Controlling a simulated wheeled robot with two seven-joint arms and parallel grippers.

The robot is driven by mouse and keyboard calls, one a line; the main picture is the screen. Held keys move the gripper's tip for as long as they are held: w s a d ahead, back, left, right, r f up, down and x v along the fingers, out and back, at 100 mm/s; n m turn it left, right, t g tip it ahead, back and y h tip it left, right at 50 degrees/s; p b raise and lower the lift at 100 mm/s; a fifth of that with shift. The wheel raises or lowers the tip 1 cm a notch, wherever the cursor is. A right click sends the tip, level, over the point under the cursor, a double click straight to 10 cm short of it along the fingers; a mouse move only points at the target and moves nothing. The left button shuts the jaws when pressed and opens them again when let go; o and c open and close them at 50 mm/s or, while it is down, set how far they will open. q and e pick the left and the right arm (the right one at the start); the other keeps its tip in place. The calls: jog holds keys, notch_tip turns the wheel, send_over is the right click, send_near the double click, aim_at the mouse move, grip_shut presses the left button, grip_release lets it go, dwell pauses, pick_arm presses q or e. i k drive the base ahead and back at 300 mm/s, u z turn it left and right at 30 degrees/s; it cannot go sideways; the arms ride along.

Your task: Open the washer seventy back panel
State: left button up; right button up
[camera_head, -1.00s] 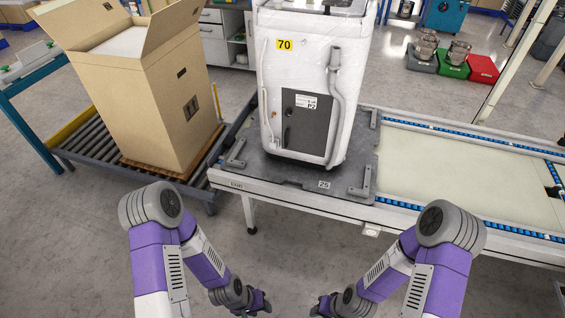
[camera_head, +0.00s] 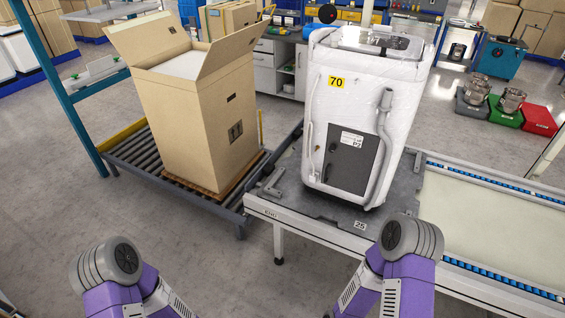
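The washer (camera_head: 325,108) is white, upright and marked with a yellow 70 label (camera_head: 336,82). It stands on a dark plate (camera_head: 404,192) at the left end of the conveyor. Its dark grey back panel (camera_head: 345,165) is low on the side facing me and looks closed, with a white label on it. A grey hose (camera_head: 383,150) runs down just right of the panel. My two arms show at the bottom edge, below and apart from the washer. Both grippers are below the frame.
A large open cardboard box (camera_head: 196,120) stands on a roller conveyor (camera_head: 139,150) left of the washer. The conveyor belt (camera_head: 480,218) right of the washer is clear.

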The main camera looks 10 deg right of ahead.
aim_at(348, 168)
jog(key=u, duration=0.1)
jog(key=i, duration=1.35)
jog(key=z, duration=0.65)
